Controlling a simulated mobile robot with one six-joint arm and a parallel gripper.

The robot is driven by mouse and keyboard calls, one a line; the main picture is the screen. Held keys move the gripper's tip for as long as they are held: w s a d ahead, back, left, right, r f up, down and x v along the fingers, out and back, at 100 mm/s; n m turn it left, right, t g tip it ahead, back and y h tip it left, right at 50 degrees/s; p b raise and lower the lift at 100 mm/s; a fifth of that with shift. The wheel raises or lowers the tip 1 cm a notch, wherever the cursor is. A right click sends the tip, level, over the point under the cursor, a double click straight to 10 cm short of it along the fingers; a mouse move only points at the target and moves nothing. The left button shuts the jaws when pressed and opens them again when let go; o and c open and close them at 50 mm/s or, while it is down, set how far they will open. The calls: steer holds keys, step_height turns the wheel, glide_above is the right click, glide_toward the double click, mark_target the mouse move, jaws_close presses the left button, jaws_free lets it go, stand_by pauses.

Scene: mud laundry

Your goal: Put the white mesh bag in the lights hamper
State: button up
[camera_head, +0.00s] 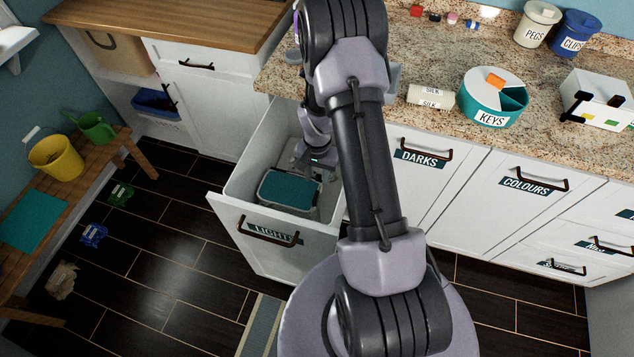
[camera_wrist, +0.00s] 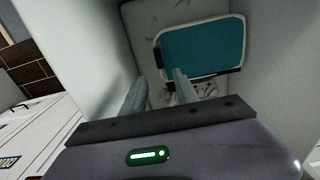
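The lights hamper (camera_head: 228,208) is a white pull-out bin, standing open, with a partly hidden teal label on its front. Inside lies a flat rectangular thing with a teal top, pale rim and dark tabs (camera_head: 290,190); it also shows in the wrist view (camera_wrist: 203,48). I cannot make out a white mesh bag for certain. My gripper (camera_head: 322,160) reaches down into the open hamper. In the wrist view, its fingers (camera_wrist: 160,76) are apart with nothing seen between them, close to the teal-topped thing. My arm hides part of the hamper's right side.
The darks hamper (camera_head: 400,175) and colours hamper (camera_head: 510,195) are shut to the right. A wooden bench (camera_head: 75,185) stands left, with small items on the dark floor.

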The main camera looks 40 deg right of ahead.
steer(key=a+r+n+t, duration=0.1)
steer(key=a+r, duration=0.3)
steer(key=r, duration=0.9)
steer(key=a+r+n+t, duration=0.15)
steer(key=a+r, duration=0.35)
steer(key=r, duration=0.8)
steer(key=s+a+r+n+t+y, duration=0.1)
steer(key=s+a+r, duration=0.5)
steer(key=s, duration=0.2)
steer(key=s+a+r+n+t+y, duration=0.1)
steer(key=s+a+r+n+t, duration=0.1)
steer(key=s+a+r, duration=0.4)
steer(key=s+r, duration=0.1)
steer(key=s, duration=0.2)
